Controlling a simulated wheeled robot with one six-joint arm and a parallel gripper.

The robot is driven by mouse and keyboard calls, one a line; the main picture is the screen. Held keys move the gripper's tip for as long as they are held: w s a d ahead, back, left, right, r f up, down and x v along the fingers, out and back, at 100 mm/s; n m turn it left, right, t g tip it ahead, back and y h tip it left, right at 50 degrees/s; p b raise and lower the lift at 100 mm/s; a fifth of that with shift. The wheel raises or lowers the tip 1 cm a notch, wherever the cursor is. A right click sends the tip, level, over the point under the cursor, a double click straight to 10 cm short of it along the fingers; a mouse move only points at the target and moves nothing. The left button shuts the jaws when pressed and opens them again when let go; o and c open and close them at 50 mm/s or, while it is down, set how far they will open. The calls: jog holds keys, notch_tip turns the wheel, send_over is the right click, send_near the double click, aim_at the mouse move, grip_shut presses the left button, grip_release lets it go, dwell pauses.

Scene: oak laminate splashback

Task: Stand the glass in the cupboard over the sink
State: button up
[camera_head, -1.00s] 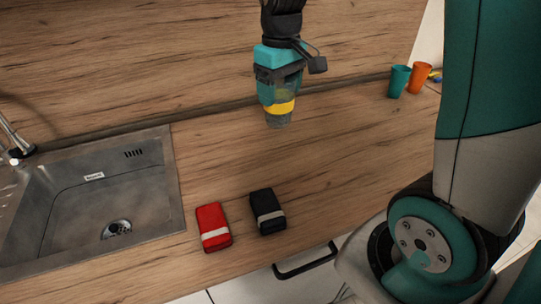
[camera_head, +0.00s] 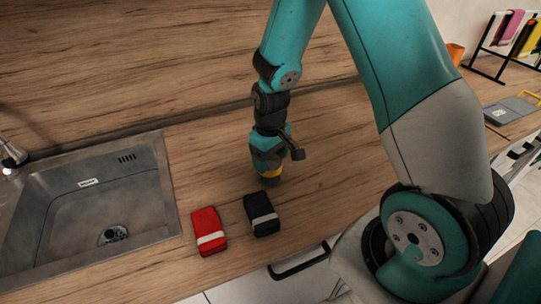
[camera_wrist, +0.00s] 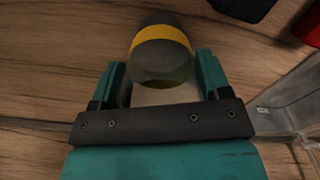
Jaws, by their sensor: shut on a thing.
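My gripper (camera_head: 268,166) is low over the wooden counter, behind the dark packet and to the right of the sink. It is shut on the glass (camera_head: 270,178), which has a yellow band and a dark, smoky end. In the head view only the lower part of the glass shows below the fingers. In the wrist view the glass (camera_wrist: 160,58) sits between the two teal fingers (camera_wrist: 160,85). I cannot tell whether its base touches the counter. The cupboard is not in view.
A red packet (camera_head: 208,231) and a dark packet (camera_head: 261,214), each with a pale band, lie near the counter's front edge. The steel sink (camera_head: 135,190) is at left. An orange cup (camera_head: 455,53) and a black rack (camera_head: 503,48) with cloths stand at far right.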

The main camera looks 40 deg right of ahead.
jog(key=shift+f, duration=0.1)
jog(key=o, duration=1)
